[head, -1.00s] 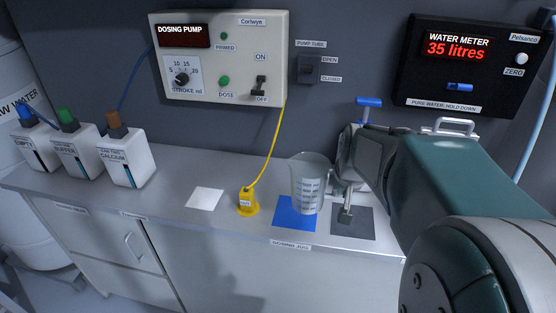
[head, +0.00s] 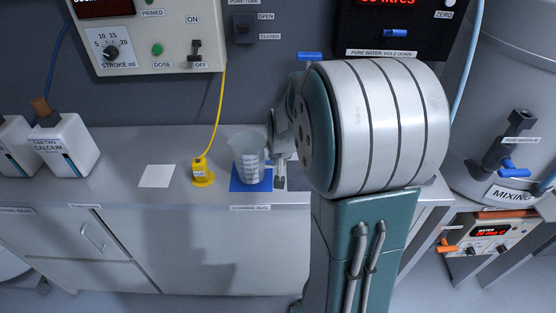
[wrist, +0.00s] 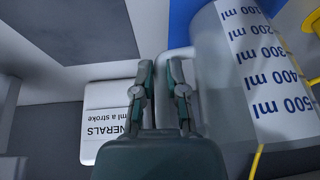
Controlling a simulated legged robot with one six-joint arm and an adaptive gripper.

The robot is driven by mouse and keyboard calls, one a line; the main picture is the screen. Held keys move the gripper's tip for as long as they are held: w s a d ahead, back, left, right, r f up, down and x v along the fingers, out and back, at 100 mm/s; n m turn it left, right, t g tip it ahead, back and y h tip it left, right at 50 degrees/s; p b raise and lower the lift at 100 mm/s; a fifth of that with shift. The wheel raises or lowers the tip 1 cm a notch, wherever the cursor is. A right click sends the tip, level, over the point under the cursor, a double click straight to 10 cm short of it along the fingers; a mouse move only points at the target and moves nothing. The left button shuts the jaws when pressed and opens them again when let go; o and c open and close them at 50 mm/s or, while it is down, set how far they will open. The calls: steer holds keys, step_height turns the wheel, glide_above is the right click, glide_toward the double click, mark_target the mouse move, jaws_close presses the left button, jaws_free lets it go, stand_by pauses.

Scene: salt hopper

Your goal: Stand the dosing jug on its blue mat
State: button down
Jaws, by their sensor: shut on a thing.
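The dosing jug (head: 249,155) is a clear beaker with a millilitre scale. In the head view it is upright over the blue mat (head: 238,186); I cannot tell whether its base touches the mat. In the wrist view the jug (wrist: 255,75) fills the right side, its scale upside down, with part of the blue mat (wrist: 183,18) at the top. My gripper (wrist: 161,82) is shut on the jug's handle at the jug's side. In the head view my arm hides most of the gripper.
A dark grey mat (wrist: 105,22) lies beside the blue one. A white container labelled minerals (wrist: 112,120) is near my gripper. A yellow plug-like piece (head: 203,176) on a cable and a white square (head: 157,176) lie left of the jug. The counter front is clear.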

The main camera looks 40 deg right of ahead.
steer(key=c, duration=0.7)
jaws_free()
steer(key=shift+f, duration=0.1)
steer(key=v, duration=1.2)
steer(key=shift+s+a+r+n+t+y, duration=0.4)
steer(key=shift+s+a+n, duration=0.7)
steer(key=shift+s+a, duration=1.55)
steer(key=shift+s+a+r+n+t+y, duration=0.15)
steer(key=shift+s+a+r+n, duration=0.65)
steer(key=shift+s+a, duration=1.85)
steer(key=shift+s+a+r+n+t+y, duration=0.15)
steer(key=shift+s+a+n+y, duration=0.2)
steer(key=shift+s+a+n, duration=2.15)
steer(key=shift+w+a+m, duration=0.55)
steer(key=shift+a+m, duration=0.25)
steer(key=shift+m, duration=0.3)
